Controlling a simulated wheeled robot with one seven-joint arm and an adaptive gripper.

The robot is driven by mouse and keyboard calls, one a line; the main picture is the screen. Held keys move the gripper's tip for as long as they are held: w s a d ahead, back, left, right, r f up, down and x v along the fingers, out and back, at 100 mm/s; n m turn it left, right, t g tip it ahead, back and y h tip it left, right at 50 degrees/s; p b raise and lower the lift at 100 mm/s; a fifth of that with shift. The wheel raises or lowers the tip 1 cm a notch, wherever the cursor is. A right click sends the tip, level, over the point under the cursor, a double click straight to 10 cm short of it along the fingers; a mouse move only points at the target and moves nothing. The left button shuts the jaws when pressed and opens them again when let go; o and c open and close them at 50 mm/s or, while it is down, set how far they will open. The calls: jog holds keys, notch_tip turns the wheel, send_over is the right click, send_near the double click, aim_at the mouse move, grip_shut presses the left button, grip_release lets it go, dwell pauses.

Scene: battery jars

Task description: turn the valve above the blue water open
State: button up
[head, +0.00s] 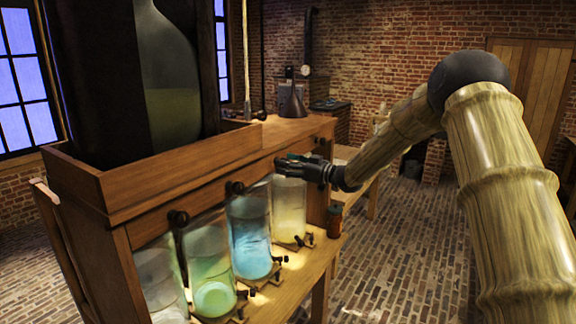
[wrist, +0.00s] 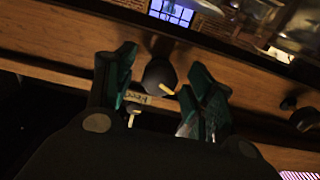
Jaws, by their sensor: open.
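The jar of blue water (head: 250,240) stands on the wooden bench, between a green jar (head: 210,275) and a pale yellow jar (head: 290,212). A dark round valve knob (head: 235,187) sits on the wooden panel just above the blue jar's upper left. My gripper (head: 283,166) is open at the panel, to the right of that knob and above the yellow jar. In the wrist view, my gripper's fingers (wrist: 163,72) stand on either side of a dark knob (wrist: 160,76) with a yellow pointer. Contact with it cannot be told.
Another knob (wrist: 288,103) shows at the right of the wrist view. A further knob (head: 178,218) is above the green jar. A clear jar (head: 160,285) stands at the left, and a small brown jar (head: 335,221) at the bench's right end. Brick floor is open at the right.

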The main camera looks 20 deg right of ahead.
jog(key=c, duration=1)
jog(key=n+b, duration=0.5)
jog(key=b, duration=0.1)
jog(key=shift+f, duration=0.1)
jog(key=o, duration=1)
